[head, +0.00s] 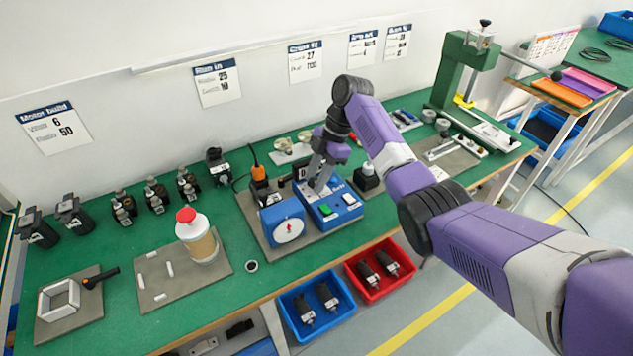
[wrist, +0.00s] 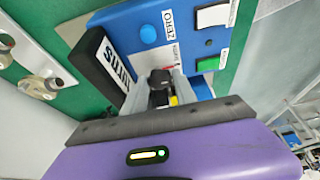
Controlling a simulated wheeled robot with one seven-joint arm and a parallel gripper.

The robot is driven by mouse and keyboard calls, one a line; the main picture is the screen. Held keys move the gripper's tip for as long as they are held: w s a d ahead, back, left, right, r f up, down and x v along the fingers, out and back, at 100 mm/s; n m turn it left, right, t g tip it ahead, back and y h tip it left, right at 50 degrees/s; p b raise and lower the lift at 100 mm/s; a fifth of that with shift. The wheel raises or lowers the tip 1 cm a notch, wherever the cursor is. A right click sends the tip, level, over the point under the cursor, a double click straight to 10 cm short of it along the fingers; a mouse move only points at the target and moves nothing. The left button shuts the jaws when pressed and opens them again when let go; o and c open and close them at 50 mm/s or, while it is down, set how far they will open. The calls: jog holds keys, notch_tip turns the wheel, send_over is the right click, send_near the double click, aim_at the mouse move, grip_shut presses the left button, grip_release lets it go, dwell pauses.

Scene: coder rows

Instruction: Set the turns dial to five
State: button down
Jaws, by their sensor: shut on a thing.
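The turns dial is a small black knob (wrist: 160,80) on top of a blue control box (wrist: 200,52); it shows in the wrist view, between my fingers. My gripper (wrist: 160,88) is shut on the black knob, with one finger on each side. In the head view my gripper (head: 318,186) points down onto the blue box (head: 342,208), and its fingers hide the knob. A red mark and a small label lie beside the knob in the wrist view. The numbers around the dial are hidden or too small to read.
A blue unit with a round white gauge and red pointer (head: 283,222) stands left of the box. Green (head: 325,209) and white (head: 348,198) buttons sit on the box. A black block (wrist: 100,60) stands close beside my fingers. Blue (head: 296,318) and red (head: 364,290) bins are at the front.

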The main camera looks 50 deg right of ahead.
jog(key=shift+n, duration=0.3)
jog(key=c, duration=1)
grip_release()
jog(key=shift+r, duration=0.1)
